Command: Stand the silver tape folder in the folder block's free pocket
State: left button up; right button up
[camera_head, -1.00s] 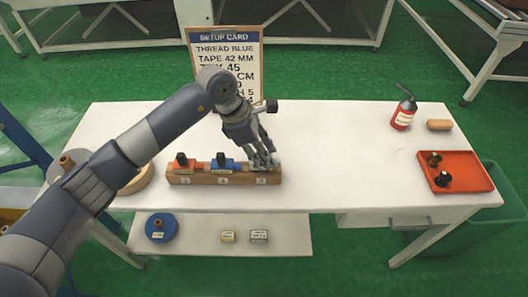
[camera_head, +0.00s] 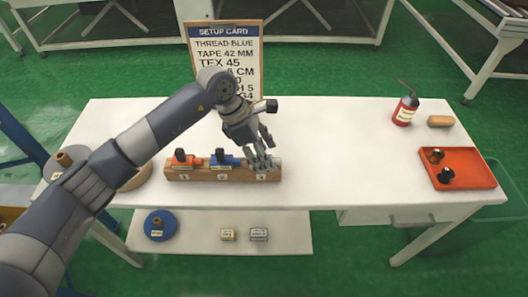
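The wooden folder block (camera_head: 212,176) lies near the table's front edge. An orange folder (camera_head: 184,160) stands in its left pocket and a blue folder (camera_head: 224,160) in its middle pocket. The silver tape folder (camera_head: 275,163) is at the right pocket, partly hidden by my fingers; how deep it sits cannot be seen. My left gripper (camera_head: 264,150) is just above the right end of the block, its fingers spread apart around the silver folder's upper part. Whether a finger still touches it is unclear. My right gripper is not in view.
A setup card (camera_head: 226,52) stands at the back. A lower shelf (camera_head: 195,232) holds a blue spool (camera_head: 160,225) and small boxes. The table between block and tray is clear.

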pick_arm(q)
jog(key=v, duration=1.2)
dwell(0.4)
